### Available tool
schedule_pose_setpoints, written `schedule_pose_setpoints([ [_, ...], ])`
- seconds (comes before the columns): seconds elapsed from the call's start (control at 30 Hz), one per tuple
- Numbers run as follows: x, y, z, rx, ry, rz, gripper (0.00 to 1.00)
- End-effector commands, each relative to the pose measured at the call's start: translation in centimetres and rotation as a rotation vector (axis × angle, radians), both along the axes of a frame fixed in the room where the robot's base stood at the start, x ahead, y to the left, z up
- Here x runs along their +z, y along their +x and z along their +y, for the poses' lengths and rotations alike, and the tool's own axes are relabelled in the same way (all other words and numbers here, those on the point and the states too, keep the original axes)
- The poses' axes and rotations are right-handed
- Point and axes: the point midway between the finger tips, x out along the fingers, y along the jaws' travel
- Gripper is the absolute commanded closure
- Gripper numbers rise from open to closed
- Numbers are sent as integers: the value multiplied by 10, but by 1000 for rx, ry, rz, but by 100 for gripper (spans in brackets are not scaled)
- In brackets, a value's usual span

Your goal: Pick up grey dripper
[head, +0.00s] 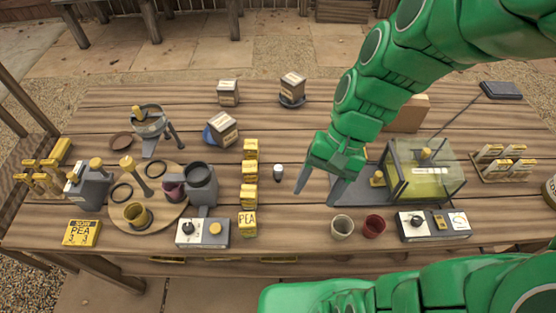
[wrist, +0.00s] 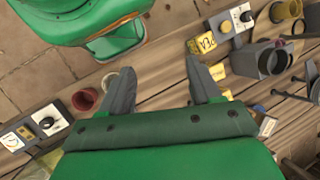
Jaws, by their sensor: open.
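A small grey piece with a pale top (head: 278,172) stands on the wooden table, right of a column of yellow seed boxes. It may be the grey dripper, but it is too small to be sure. A grey funnel-like piece on legs (head: 150,124) also stands at the back left. My gripper (head: 318,188) points down over the table, a short way right of the small grey piece. Its fingers are apart, with nothing between them. In the wrist view my gripper (wrist: 160,72) is open over bare planks, and the small grey piece is not clearly seen.
Yellow boxes (head: 250,172) stand to the left. A glass tank (head: 425,180) stands right of my gripper.

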Motion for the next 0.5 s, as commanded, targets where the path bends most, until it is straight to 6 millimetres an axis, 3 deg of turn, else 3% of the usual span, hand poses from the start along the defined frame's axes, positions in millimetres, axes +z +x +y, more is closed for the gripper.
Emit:
schedule_pose_setpoints([
  [0.5, -44, 57, 32, -279, 199, 197, 37],
])
